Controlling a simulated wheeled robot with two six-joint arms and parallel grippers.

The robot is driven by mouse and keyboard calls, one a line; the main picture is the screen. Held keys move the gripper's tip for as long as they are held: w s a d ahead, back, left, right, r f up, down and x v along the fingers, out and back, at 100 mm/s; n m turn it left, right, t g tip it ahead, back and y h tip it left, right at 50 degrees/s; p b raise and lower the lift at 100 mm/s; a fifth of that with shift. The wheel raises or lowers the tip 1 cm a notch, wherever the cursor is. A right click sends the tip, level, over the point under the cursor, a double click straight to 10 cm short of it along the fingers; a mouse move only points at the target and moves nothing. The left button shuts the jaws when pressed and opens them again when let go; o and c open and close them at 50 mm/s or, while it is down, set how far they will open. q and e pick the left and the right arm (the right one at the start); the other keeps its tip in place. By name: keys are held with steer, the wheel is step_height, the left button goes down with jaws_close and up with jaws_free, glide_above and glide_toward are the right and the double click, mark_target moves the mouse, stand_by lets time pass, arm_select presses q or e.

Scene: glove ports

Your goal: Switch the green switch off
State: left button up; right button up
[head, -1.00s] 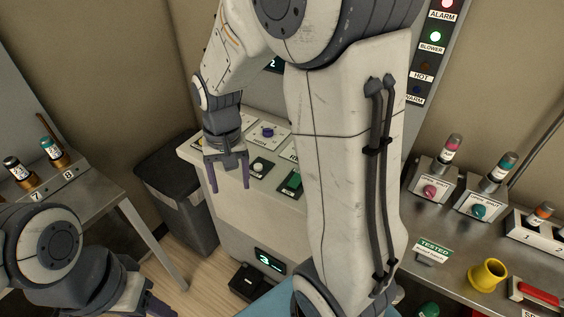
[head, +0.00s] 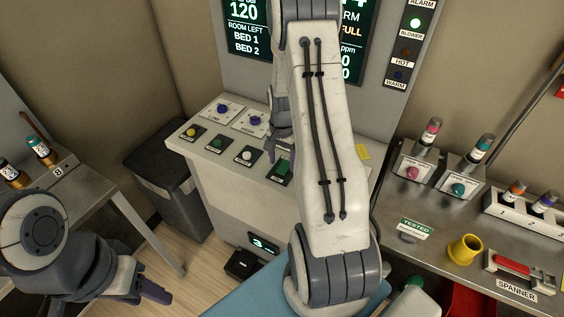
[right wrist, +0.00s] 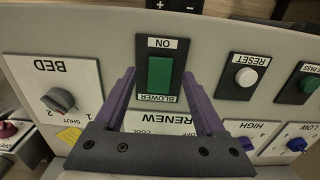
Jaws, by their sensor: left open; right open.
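The green switch (right wrist: 160,75) is a rocker on a dark plate in the right wrist view, which appears upside down. The plate is labelled ON at one end and BLOWER at the other. In the head view the switch (head: 284,168) is partly hidden by my right arm. My right gripper (right wrist: 165,88) is open, its purple fingers on either side of the switch plate in the picture, with nothing between them. I cannot tell whether they touch the panel. In the head view, my right arm mostly hides that gripper. My left gripper (head: 156,293) is open at the lower left.
A white RESET button (right wrist: 246,77) and the grey BED knob (right wrist: 60,100) flank the switch. The blue LOW (head: 224,107) and HIGH knobs are on the same console. A bench (head: 410,205) with bottles and a yellow cup stands right.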

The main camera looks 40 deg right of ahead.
steer(key=shift+f, duration=1.1)
jaws_close()
steer(key=shift+w+d+r+g+y+p, duration=0.1)
steer(key=shift+d+r+g+y+p, duration=0.15)
steer(key=shift+y+p, duration=0.45)
steer(key=shift+w+d+f+g+y, duration=0.1)
steer(key=shift+f+g+y, duration=0.15)
steer(key=shift+y, duration=0.15)
steer(key=shift+r+y, duration=0.1)
steer(key=shift+y, duration=0.2)
